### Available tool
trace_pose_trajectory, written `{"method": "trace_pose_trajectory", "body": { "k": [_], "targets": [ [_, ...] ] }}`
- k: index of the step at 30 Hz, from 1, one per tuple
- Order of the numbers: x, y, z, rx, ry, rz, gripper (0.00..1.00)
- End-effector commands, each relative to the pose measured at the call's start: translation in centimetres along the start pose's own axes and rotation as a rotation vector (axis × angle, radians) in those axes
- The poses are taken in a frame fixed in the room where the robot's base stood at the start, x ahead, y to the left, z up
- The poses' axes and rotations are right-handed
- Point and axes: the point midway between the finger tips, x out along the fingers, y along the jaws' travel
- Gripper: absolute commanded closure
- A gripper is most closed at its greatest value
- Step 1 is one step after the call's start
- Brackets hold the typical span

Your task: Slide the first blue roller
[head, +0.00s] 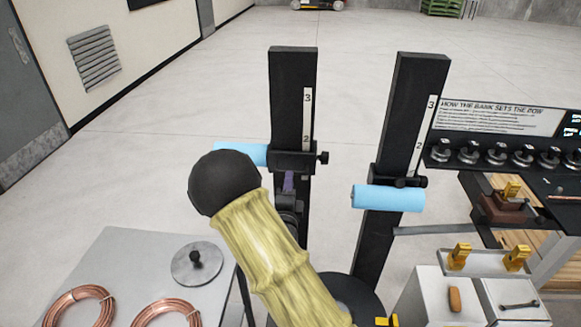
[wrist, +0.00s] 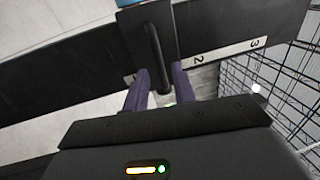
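Two upright black posts carry sliding carriages with light blue rollers. The left roller (head: 240,153) is on the left post's carriage (head: 292,162), near mark 2. The right roller (head: 388,198) is on the right post (head: 416,105), just below mark 2. My gripper (wrist: 160,82) is at the left post. In the wrist view its purple fingers stand apart on either side of the carriage's black bar handle (wrist: 154,50), with small gaps seeming to show. In the head view my arm and hand hide most of the gripper. A sliver of blue roller (wrist: 133,3) shows at the wrist view's top edge.
A grey table (head: 125,255) with copper coils (head: 78,306) and a round lid (head: 196,263) stands at front left. A bank of knobs (head: 495,155) and white boxes (head: 440,296) are at right. A wire mesh (wrist: 270,85) shows in the wrist view.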

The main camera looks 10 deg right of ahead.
Motion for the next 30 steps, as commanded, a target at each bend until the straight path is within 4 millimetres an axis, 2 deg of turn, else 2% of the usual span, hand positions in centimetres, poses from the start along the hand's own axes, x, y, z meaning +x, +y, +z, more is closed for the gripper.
{"method": "trace_pose_trajectory", "body": {
  "k": [3,7,12,18,19,23,30],
  "targets": [
    [2.2,-0.4,0.0,-0.001,0.000,-0.002,0.74],
    [3.8,-0.2,0.0,-0.001,0.000,-0.001,0.74],
    [4.6,0.0,0.0,0.000,0.000,0.000,0.74],
    [4.6,0.0,0.0,0.000,0.000,0.000,0.74],
    [4.6,0.0,0.0,0.000,0.000,0.000,0.76],
    [4.5,0.0,0.0,0.000,0.000,0.000,1.00],
    [4.5,0.0,0.0,0.000,0.000,0.000,1.00]
  ]
}}
